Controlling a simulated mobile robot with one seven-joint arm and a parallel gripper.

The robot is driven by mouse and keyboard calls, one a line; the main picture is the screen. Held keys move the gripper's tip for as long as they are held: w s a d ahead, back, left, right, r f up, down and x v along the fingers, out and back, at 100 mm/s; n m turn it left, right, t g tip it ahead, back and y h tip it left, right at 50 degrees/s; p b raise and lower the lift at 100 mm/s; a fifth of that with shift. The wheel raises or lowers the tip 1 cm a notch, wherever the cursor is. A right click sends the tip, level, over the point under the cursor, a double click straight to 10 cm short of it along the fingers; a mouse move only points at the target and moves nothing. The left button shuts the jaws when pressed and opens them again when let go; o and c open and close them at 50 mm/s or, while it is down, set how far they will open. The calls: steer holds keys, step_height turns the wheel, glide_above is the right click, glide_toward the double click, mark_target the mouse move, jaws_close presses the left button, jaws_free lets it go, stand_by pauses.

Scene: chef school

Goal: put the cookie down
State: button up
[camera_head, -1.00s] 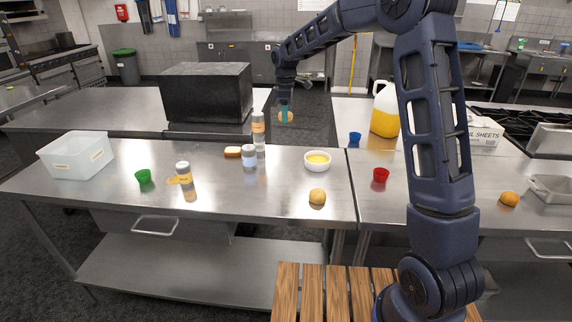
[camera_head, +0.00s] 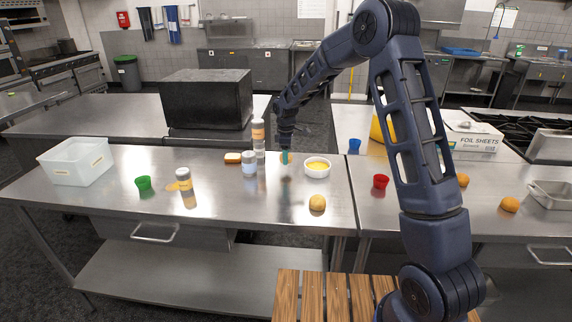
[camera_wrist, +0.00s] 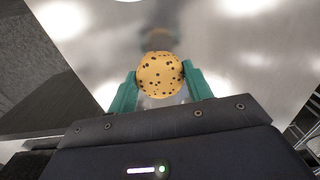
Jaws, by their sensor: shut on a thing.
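The cookie (camera_wrist: 161,75) is round and golden with dark chips. In the wrist view it sits between the two teal fingers of my gripper (camera_wrist: 160,84), which is shut on it. In the head view my gripper (camera_head: 285,158) points down, low over the far side of the steel table (camera_head: 250,200), between a white-lidded jar and a white bowl. The cookie is hard to make out in the head view. I cannot tell whether it touches the table top.
A white bowl of yellow food (camera_head: 317,167) is just right of my gripper. A jar (camera_head: 249,164) and a tall bottle (camera_head: 258,135) stand to its left. A round bun (camera_head: 317,203) lies nearer the front. A black box (camera_head: 207,98) stands behind. The table's front middle is clear.

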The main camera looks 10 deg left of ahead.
mark_target(286, 170)
steer(key=shift+f, duration=2.1)
steer(key=shift+f, duration=0.15)
steer(key=o, duration=1)
steer(key=shift+c, duration=0.2)
